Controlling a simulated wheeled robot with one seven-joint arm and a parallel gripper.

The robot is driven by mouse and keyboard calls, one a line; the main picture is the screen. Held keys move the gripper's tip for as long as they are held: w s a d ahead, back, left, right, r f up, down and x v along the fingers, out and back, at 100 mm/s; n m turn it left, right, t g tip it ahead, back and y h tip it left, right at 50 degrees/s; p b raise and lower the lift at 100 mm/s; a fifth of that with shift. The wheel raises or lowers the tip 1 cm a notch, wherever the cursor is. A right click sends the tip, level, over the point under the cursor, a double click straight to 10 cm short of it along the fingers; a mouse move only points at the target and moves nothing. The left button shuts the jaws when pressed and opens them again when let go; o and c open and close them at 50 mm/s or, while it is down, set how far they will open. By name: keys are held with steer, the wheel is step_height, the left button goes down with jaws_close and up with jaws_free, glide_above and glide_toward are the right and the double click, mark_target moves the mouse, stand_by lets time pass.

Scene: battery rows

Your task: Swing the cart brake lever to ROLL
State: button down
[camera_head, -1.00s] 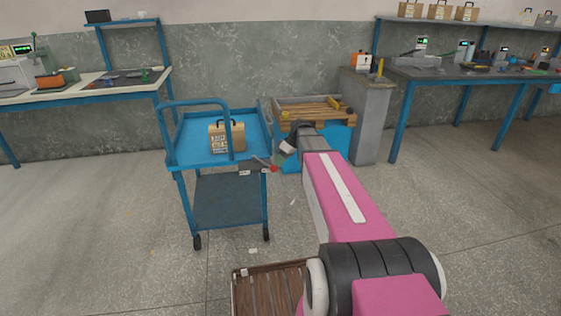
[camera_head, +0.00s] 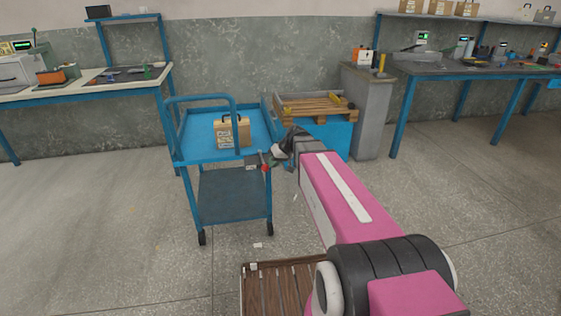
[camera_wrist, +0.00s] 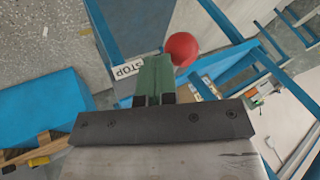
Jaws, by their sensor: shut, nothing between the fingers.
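The blue cart (camera_head: 196,150) stands left of my arm in the head view, with a dark brake plate (camera_head: 252,163) at its near right corner. The brake lever's red knob (camera_head: 265,168) is at that plate; in the wrist view the round red knob (camera_wrist: 182,48) sits just beyond my fingertips. A white STOP label (camera_wrist: 127,70) shows left of the fingers. Another white label (camera_wrist: 207,86) to the right is partly hidden, its words unreadable. My gripper (camera_wrist: 154,76) is shut and empty, its green fingers close beside the knob; contact cannot be told. The lever's shaft is mostly hidden.
A cardboard box (camera_head: 231,131) with a handle stands on the cart's top tray. A wooden pallet (camera_head: 315,106) on a blue base and a grey pillar (camera_head: 369,120) stand behind my gripper. A brown slatted crate (camera_head: 275,288) is on the floor in front.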

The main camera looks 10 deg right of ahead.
mark_target(263, 166)
steer(key=a+m+t, duration=0.1)
steer(key=a, duration=0.1)
steer(key=s+a+m+h, duration=0.1)
steer(key=a+m, duration=0.1)
steer(key=shift+a+m+t, duration=0.15)
steer(key=shift+m+t, duration=0.15)
steer(key=shift+t, duration=0.1)
steer(key=shift+m+t+h, duration=0.3)
steer(key=shift+m+h, duration=0.1)
steer(key=shift+m, duration=0.3)
steer(key=shift+w+a, duration=0.2)
steer(key=shift+a, duration=1)
steer(key=shift+w+a, duration=0.15)
steer(key=shift+a, duration=1.05)
steer(key=shift+a, duration=0.1)
